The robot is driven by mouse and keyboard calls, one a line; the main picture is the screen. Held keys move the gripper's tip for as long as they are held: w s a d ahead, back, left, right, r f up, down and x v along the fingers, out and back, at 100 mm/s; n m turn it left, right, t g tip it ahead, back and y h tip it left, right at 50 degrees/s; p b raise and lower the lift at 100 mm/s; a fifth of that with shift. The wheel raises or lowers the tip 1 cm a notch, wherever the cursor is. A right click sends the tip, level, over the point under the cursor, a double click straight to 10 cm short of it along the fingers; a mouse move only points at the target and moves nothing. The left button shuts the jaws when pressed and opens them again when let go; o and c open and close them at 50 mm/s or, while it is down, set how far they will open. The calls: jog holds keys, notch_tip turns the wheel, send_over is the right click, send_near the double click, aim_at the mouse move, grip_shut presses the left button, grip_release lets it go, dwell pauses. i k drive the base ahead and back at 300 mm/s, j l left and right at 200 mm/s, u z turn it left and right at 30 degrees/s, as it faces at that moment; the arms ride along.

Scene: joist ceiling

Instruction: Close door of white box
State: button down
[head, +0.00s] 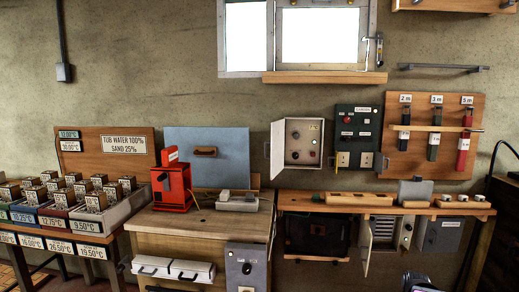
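A white box (304,143) is mounted on the wall, right of centre and below the window. Its door (277,148) stands open, swung out to the left, with a small handle at its outer edge. The open front shows a pale panel with a few small knobs and a red button or light. I cannot make out my gripper. A small dark shape at the bottom edge, right of centre, is cut off and I cannot tell what it is.
A dark green control box (357,135) hangs close to the right of the white box. A wooden shelf (300,200) runs below. Under it, a cabinet (384,232) has its pale door (366,248) open. A wooden workbench (165,220) with a red device (173,186) stands left.

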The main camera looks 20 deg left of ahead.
aim_at(277, 142)
jog(key=k+j, duration=0.1)
jog(key=j, duration=0.3)
jog(key=k+j+z, duration=0.1)
jog(key=j, duration=0.35)
jog(key=k+j, duration=0.15)
jog(key=j, duration=0.25)
jog(key=k+j+z, duration=0.1)
jog(key=j, duration=0.3)
jog(key=k+j, duration=0.2)
jog(key=j, duration=0.2)
jog(key=k+j, duration=0.15)
jog(key=j, duration=0.25)
jog(key=j+z, duration=0.15)
jog(key=j, duration=0.6)
jog(key=k+j+z, duration=0.1)
jog(key=j, duration=0.65)
jog(key=k+l, duration=0.15)
jog(key=k, duration=0.4)
jog(key=i+j, duration=0.15)
jog(key=i, duration=0.35)
